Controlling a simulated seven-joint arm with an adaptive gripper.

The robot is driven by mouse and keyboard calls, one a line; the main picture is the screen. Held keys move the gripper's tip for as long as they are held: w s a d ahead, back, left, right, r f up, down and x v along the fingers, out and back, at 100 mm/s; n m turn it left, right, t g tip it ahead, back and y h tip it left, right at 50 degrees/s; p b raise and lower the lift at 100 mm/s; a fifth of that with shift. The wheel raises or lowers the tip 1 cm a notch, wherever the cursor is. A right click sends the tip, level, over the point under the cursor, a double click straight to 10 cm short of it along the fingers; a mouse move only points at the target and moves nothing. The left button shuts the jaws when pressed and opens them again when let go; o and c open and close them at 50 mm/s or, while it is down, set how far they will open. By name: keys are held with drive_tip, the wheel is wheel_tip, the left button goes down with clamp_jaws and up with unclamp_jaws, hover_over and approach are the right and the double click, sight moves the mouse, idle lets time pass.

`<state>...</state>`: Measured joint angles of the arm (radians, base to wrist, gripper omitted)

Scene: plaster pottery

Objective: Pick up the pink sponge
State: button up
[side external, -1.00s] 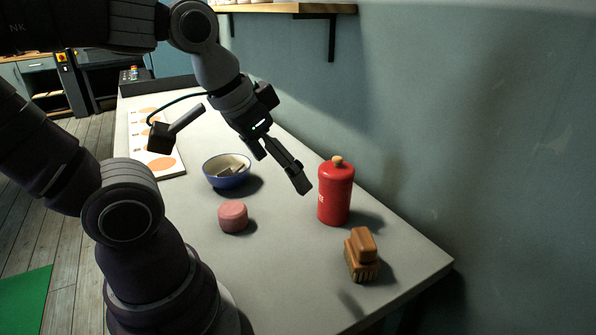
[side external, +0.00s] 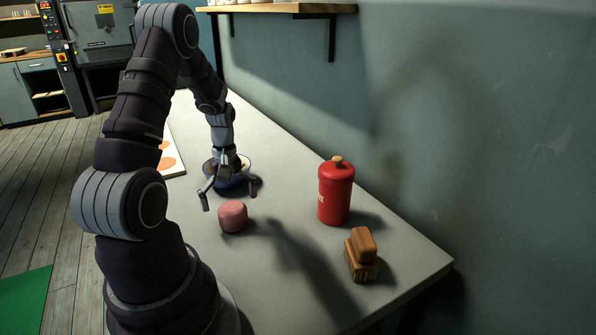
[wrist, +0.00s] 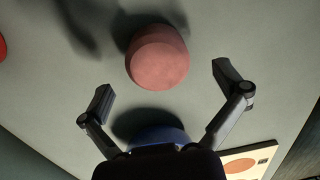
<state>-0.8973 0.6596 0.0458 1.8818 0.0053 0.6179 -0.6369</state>
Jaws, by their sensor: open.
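The pink sponge (side external: 233,217) is a short round block standing on the grey table. In the wrist view the sponge (wrist: 157,57) lies at the upper middle, beyond the fingertips and roughly between their lines. My gripper (side external: 230,200) is open and empty, pointing down just behind the sponge in the side view. In the wrist view its two fingers (wrist: 163,84) are spread wide, and neither is seen touching the sponge.
A blue bowl (side external: 247,160) stands behind my gripper, partly hidden by it. A red lidded canister (side external: 336,195) and a wooden brush (side external: 362,255) stand to the right. A card with orange circles (side external: 172,162) lies at the left. Table (side external: 275,290) in front is clear.

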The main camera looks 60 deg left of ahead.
sight(232, 207)
wheel_tip(232, 207, down, 3)
drive_tip(key=shift+d+f, duration=0.1)
drive_tip(key=shift+f, duration=0.05)
drive_tip(key=c, duration=1)
drive_tip(key=shift+c, duration=0.2)
